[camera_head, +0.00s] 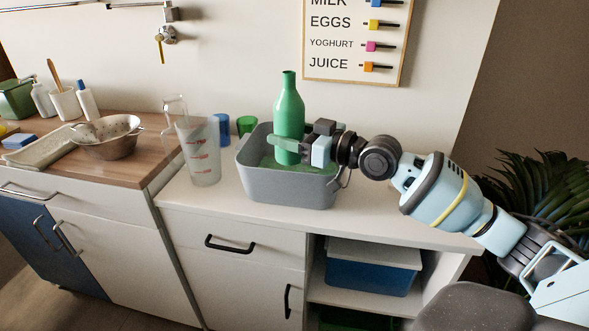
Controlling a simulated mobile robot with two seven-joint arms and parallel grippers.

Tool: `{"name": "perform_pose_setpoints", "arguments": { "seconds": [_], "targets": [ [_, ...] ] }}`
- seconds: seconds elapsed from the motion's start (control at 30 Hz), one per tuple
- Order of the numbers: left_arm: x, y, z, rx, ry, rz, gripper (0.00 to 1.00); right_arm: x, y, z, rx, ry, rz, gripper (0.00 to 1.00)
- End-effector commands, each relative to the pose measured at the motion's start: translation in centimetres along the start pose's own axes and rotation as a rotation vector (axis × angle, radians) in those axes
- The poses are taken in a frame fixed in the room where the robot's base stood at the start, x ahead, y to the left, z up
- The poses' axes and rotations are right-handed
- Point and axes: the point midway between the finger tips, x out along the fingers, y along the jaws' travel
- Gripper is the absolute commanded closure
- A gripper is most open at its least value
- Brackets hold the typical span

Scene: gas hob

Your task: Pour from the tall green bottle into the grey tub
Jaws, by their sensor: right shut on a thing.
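The tall green bottle (289,107) is upright, with its lower part over or inside the grey tub (290,188). My right gripper (289,145) comes in from the right and is shut on the bottle around its lower body. The grey tub stands on the white counter and something green shows inside it. Whether the bottle's base touches the tub's inside cannot be told. My left gripper is not in view.
A clear measuring jug (200,155) stands close left of the tub. A blue cup (222,128) and a green cup (246,126) stand behind. A metal colander (107,140) sits on the wooden counter. Free counter (400,215) lies right of the tub.

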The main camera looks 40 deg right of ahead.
Motion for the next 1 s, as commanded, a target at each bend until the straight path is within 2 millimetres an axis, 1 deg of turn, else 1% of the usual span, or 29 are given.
{"name": "perform_pose_setpoints", "arguments": {
  "seconds": [0.03, 0.1, 0.4, 1.0],
  "targets": [
    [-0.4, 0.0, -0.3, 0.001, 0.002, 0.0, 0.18, 0.0, 0.0, -0.9, -0.003, 0.006, 0.001, 0.77],
    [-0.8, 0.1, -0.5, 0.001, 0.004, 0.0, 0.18, 0.0, 0.0, -1.6, -0.003, 0.007, 0.001, 0.77],
    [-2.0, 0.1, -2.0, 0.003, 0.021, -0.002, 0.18, 0.0, 0.0, -3.9, -0.003, 0.006, 0.001, 0.77],
    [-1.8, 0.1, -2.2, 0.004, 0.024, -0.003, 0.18, 0.0, 0.0, -3.7, 0.0, 0.003, 0.0, 0.77]
  ]
}}
